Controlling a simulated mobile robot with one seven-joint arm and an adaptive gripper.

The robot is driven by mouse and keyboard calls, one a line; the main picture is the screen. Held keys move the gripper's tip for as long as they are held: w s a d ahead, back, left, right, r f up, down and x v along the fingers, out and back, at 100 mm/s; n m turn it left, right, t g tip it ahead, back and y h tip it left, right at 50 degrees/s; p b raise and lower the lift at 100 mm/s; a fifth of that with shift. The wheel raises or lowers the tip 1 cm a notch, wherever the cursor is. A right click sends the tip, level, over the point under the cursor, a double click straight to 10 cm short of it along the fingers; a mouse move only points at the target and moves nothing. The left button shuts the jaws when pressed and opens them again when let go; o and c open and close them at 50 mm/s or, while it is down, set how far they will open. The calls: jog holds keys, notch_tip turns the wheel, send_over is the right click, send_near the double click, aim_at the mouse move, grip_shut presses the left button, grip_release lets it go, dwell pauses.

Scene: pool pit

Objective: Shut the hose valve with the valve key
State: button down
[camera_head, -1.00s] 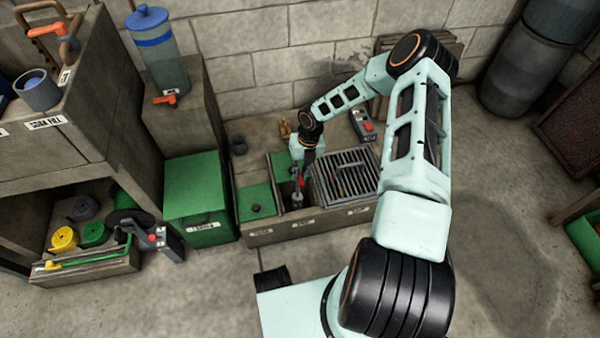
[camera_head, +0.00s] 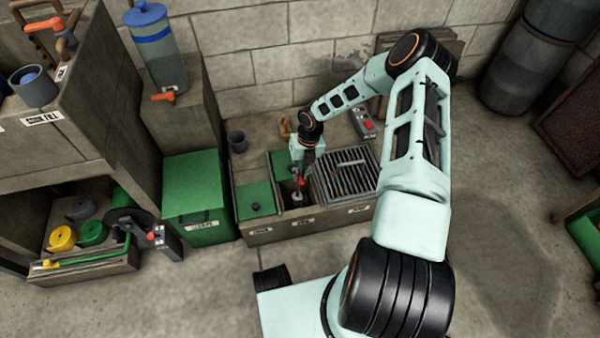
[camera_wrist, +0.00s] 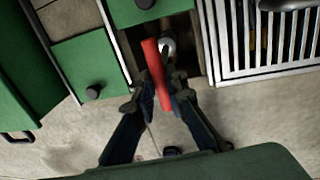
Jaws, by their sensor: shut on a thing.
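My gripper (camera_wrist: 160,100) is shut on a red bar, which looks like the handle of the valve key (camera_wrist: 153,75). In the head view the red of the key (camera_head: 299,184) shows below my gripper (camera_head: 303,172), at the narrow open slot of the low pit box. The bar stands tilted between the fingers in the wrist view. A small pale round part (camera_wrist: 168,44) shows in the dark slot beside the bar's far end; I cannot tell whether it is the key or the valve. The hose valve is not clearly visible, and the key's lower end is hidden.
A barred grate (camera_head: 345,178) lies right of the slot and a green lid (camera_head: 255,203) with a black knob lies left. A green bin (camera_head: 195,195) stands further left. A red-buttoned box (camera_head: 364,124) lies behind. Open floor is in front.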

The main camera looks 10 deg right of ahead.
jog(key=shift+f+b, duration=0.6)
jog(key=shift+f, duration=0.15)
dwell(0.4)
jog(key=m, duration=0.5)
jog(key=shift+s+a+t+b, duration=0.15)
jog(key=shift+s+t+b, duration=0.05)
jog(key=shift+t+b, duration=0.2)
jog(key=m+b, duration=0.1)
jog(key=m, duration=0.1)
jog(key=m+b, duration=0.1)
jog(key=m, duration=0.2)
jog(key=shift+s+a+f+h, duration=0.1)
jog(key=shift+s+a+h, duration=0.1)
jog(key=shift+h, duration=0.1)
jog(key=shift+a+m+t, duration=0.1)
jog(key=shift+m+t, duration=0.2)
jog(key=shift+m, duration=0.7)
jog(key=m, duration=0.3)
jog(key=m+h, duration=0.1)
jog(key=m, duration=0.5)
jog(key=shift+a, duration=0.4)
jog(key=shift+r, duration=0.25)
